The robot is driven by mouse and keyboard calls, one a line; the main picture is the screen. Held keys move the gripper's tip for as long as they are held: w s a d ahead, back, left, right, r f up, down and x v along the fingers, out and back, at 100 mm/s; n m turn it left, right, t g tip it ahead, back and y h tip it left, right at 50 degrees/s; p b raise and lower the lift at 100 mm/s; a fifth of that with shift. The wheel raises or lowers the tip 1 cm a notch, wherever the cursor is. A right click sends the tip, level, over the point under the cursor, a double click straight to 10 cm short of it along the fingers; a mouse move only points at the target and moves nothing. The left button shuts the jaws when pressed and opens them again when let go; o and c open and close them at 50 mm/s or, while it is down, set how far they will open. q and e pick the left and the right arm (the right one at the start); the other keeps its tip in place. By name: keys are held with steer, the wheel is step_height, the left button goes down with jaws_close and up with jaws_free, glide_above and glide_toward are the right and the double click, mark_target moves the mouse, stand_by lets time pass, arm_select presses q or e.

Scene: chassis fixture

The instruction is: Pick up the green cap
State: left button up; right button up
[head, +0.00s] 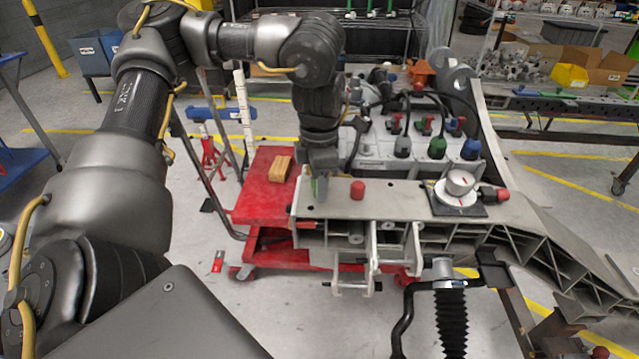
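The green cap (314,186) shows only as a small green sliver at the fingers of my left gripper, over the left end of the grey chassis beam (400,203). The rest of it is hidden by the gripper. My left gripper (319,190) points down at the beam's top, its fingers right at the cap. I cannot tell whether they are shut on it or still apart around it. A red cap (357,190) stands upright on the beam just to the right. My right gripper is not in view.
A white round part with a red-tipped fitting (459,188) sits further right on the beam. Behind stand connectors with green and blue plugs (437,148) and black cables. A red cart (262,200) carrying a wooden block (281,168) is at left.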

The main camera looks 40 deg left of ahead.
arm_select(q)
jaws_close()
steer(key=shift+r, duration=0.7)
steer(key=r, duration=0.1)
steer(key=r+p, duration=0.1)
steer(key=r, duration=0.1)
steer(key=shift+s+d, duration=0.2)
steer(key=shift+d, duration=0.2)
steer(key=s+d+r, duration=0.7)
steer(key=d+r, duration=0.1)
steer(key=d, duration=0.2)
steer(key=shift+s+d+r+b, duration=0.3)
steer(key=shift+s+b, duration=0.05)
steer(key=shift+b, duration=0.05)
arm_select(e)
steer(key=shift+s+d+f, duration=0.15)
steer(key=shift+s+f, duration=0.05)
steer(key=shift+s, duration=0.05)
